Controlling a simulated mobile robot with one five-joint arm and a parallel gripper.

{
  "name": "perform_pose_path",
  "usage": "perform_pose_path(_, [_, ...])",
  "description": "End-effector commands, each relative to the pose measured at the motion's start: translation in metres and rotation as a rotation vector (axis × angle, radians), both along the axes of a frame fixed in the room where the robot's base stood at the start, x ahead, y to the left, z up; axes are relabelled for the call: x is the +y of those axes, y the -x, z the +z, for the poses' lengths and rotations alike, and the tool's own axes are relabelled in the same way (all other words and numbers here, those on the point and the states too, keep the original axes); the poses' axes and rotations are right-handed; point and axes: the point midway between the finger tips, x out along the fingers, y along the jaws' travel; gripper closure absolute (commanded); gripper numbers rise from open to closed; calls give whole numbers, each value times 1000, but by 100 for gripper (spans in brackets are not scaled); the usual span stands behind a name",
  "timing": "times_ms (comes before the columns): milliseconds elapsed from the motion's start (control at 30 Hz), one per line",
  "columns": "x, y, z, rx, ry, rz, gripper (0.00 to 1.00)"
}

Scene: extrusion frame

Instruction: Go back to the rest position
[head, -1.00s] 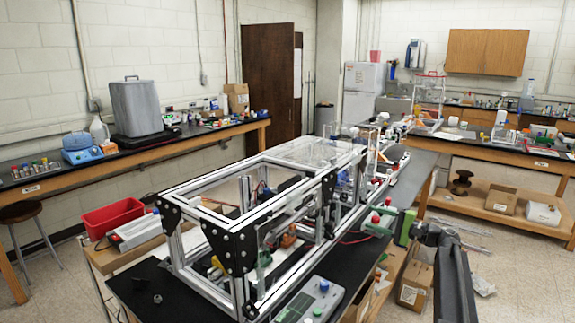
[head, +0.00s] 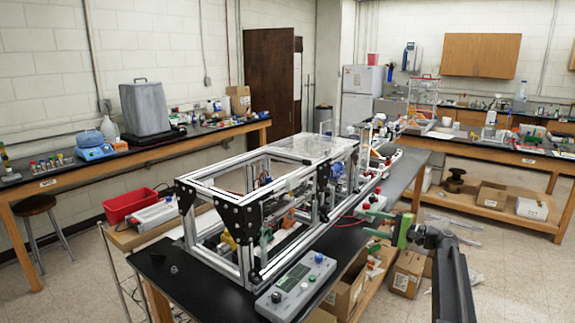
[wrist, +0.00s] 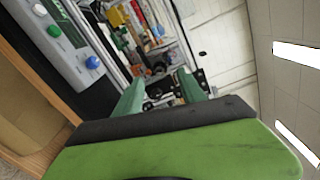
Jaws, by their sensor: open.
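My gripper (head: 387,222) is at the right of the head view, beside the right edge of the black bench. Its two green fingers show in the wrist view (wrist: 163,95), spread apart with nothing held between them. My dark arm runs from it down to the lower right. The aluminium extrusion frame (head: 252,208) with black corner plates stands on the black bench (head: 205,300), to the left of my gripper and apart from it.
A grey control box (head: 296,285) with coloured buttons sits at the bench's front right. Cardboard boxes (head: 408,272) lie below the bench, near my arm. A red bin (head: 129,203) is on the left. Open floor (head: 500,290) is on the right.

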Motion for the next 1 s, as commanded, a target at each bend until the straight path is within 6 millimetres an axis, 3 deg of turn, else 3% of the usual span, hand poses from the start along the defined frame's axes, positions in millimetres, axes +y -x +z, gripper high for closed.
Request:
perform_pose_path(267, [55,27,-45,45,170,75,52])
perform_pose_path(467, [102,67,-97,94,376,167,52])
perform_pose_path(567, [127,99,-132,124,525,234,52])
perform_pose_path(633, [145,131,-163,150,665,298,52])
perform_pose_path(733, [163,195,-214,194,939,426,52])
perform_pose_path(800, [161,239,-242,224,1142,515,52])
perform_pose_path(900, [148,281,-262,255,1363,607,52])
perform_pose_path(1000, [135,302,-267,273,1495,655,52])
